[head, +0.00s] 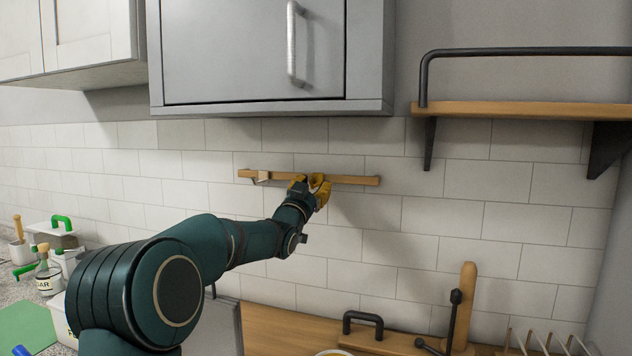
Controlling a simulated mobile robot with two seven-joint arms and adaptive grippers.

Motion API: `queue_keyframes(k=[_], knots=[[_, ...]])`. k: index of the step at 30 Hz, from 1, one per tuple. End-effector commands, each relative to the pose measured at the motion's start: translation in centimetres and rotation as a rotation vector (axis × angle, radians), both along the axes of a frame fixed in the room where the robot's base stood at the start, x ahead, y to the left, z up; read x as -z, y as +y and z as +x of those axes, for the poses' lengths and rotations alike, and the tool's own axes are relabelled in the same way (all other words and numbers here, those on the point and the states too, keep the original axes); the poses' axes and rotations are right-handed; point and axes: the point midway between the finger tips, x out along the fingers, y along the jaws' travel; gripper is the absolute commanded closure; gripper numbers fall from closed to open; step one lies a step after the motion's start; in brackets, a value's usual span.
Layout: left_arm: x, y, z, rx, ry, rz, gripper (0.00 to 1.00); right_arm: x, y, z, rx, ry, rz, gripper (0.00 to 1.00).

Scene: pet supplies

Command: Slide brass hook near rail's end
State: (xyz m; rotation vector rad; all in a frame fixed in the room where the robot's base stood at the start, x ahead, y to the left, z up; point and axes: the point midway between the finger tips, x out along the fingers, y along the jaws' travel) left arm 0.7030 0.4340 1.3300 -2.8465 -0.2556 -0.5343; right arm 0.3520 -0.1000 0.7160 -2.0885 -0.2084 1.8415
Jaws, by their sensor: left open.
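A wooden rail (355,180) is fixed to the white tiled wall below the grey cabinet. My left gripper (319,181), with yellow-ochre fingers, is at the rail a little right of its middle. It is open, and its fingers overlap the rail in the picture. I cannot make out a brass hook among the fingers; it may be hidden there or blend with their colour. A small pale hook (262,178) hangs near the rail's left end, apart from the gripper. Its metal is too small to tell. My right gripper is not in view.
The grey cabinet (250,55) hangs above the rail. A wooden shelf (520,110) with black brackets juts out at the right. Below stand a wooden post (466,300) and a black handle (363,318). Bottles and tubs crowd the left counter. The wall right of the rail is bare.

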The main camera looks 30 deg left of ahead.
Motion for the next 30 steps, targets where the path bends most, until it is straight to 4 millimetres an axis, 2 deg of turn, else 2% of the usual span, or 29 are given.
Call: queue_keyframes(k=[6, 16, 17, 18, 20, 21, 30], knots=[[-0.6, 0.3, 1.5, -0.001, 0.0, 0.0, 0.61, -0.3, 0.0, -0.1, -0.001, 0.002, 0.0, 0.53], [-0.7, 0.3, 1.7, -0.001, 0.001, -0.001, 0.61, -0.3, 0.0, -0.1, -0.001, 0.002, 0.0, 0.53], [-0.7, 0.3, 1.7, -0.001, 0.001, -0.001, 0.58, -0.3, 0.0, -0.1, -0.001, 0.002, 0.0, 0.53], [-0.7, 0.3, 1.7, -0.001, 0.0, 0.0, 0.72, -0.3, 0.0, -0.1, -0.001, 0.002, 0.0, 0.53], [-0.7, 0.3, 1.7, -0.001, 0.0, 0.0, 0.93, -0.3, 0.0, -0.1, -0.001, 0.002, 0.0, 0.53], [-0.7, 0.3, 1.7, -0.001, 0.0, 0.0, 1.0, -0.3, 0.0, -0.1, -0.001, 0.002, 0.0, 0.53], [-0.7, 0.2, 1.8, 0.0, 0.0, 0.0, 1.0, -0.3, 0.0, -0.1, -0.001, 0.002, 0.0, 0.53]])
